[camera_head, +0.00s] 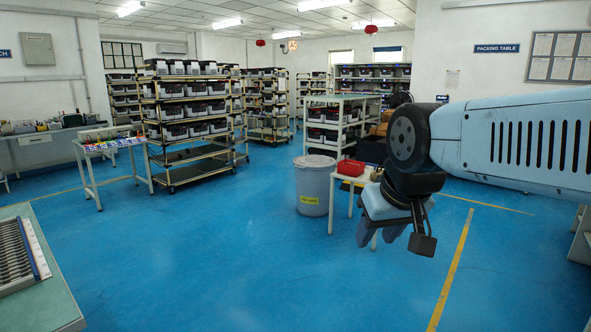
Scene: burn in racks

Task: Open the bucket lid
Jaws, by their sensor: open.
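The bucket (312,192) is a grey round bin with a yellow label, standing on the blue floor near the middle of the view. Its lid (314,161) lies flat on top and looks closed. My gripper (376,238) is at the right, pointing down, well in front of the bucket and to its right in the picture. It is open, with nothing visible between its fingers. My blue arm reaches in from the right edge. The gripper hides part of a small white table.
The small white table (345,178) beside the bucket carries a red bin (351,167). A shelf rack (338,112) stands behind the bucket. Another rack (189,152) and a narrow stand (89,171) are at the left. The blue floor in front (230,270) is clear.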

